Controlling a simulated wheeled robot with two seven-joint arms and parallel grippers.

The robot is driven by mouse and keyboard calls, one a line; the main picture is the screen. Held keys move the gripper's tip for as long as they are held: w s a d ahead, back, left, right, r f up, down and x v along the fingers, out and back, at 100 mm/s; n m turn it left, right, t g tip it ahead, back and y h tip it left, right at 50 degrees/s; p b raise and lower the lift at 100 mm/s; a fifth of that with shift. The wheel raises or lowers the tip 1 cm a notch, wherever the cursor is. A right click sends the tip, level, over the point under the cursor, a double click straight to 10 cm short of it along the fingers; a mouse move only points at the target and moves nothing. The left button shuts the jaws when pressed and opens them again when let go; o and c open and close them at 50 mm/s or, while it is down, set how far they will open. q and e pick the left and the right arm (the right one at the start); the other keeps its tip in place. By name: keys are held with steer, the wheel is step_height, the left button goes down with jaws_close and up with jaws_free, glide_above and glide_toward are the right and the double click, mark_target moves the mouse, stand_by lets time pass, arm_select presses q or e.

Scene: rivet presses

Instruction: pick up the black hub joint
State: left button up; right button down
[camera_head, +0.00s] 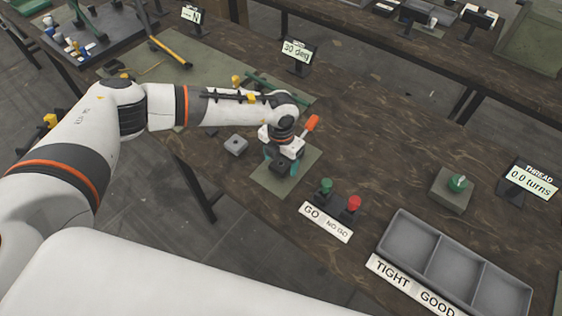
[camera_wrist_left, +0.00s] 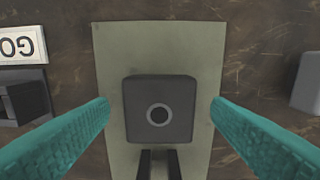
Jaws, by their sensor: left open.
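The black hub joint (camera_wrist_left: 160,109) is a dark square block with a round ring on top, on a pale green mat (camera_wrist_left: 115,50). In the wrist view it lies between the two teal fingers of my left gripper (camera_wrist_left: 162,108), with a gap on each side. In the head view the dark block (camera_head: 281,168) shows just under my left gripper (camera_head: 282,164), partly hidden by it. The left gripper is open and points down. My right gripper is not in view.
A grey block (camera_head: 236,145) lies left of the mat. An orange handle (camera_head: 311,123) stands close behind my gripper. Green (camera_head: 326,186) and red (camera_head: 354,204) buttons with a GO sign stand in front. A grey compartment tray (camera_head: 452,262) lies at right.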

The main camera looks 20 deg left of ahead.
arm_select(q)
steer(key=shift+f, duration=0.15)
steer(key=c, duration=1.1)
steer(key=shift+r+b, duration=1.4)
steer(key=shift+r, duration=3.6)
steer(key=shift+c, duration=0.2)
